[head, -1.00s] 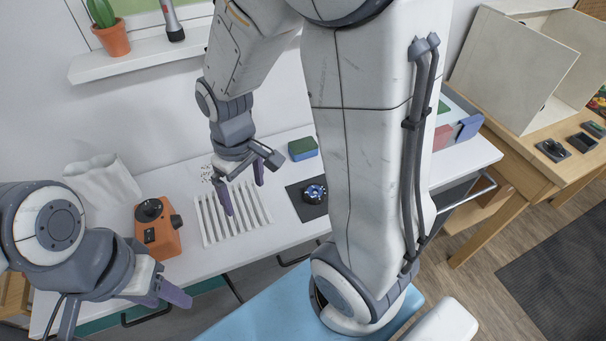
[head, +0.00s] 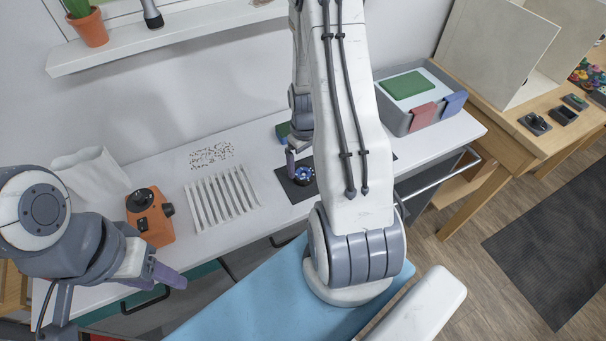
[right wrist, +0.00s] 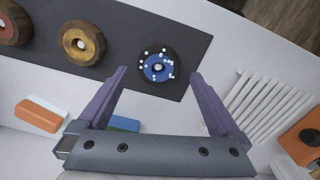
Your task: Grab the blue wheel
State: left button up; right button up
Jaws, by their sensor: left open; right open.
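The blue wheel (right wrist: 158,67) has a dark tyre, a blue face with white dots and a pale hub. It lies on a dark mat (right wrist: 200,50) in the right wrist view, ahead of and between the open fingertips. In the head view the wheel (head: 303,176) is just left of my right arm. My right gripper (right wrist: 158,73) is open and empty, above the table; in the head view it is mostly hidden by its arm, with one purple finger showing near the wheel. My left gripper (head: 165,274) is at the left, by the table's front edge, away from the wheel.
A gold wheel (right wrist: 82,43) and a red wheel (right wrist: 10,25) also lie on the mat. A white slatted rack (head: 222,197) and an orange device (head: 150,217) stand to the left. A grey bin (head: 425,98) stands to the right.

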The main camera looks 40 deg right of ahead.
aim_at(303, 174)
jog(key=f, duration=0.1)
jog(key=f+p, duration=0.1)
jog(key=f, duration=0.1)
jog(key=shift+w+f+p, duration=0.25)
jog(key=shift+f+p, duration=0.1)
jog(key=shift+f, duration=0.05)
jog(key=shift+d+f, duration=0.1)
jog(key=shift+f, duration=0.55)
jog(key=shift+c, duration=0.3)
jog(key=c, duration=1.1)
jog(key=shift+w+r, duration=0.1)
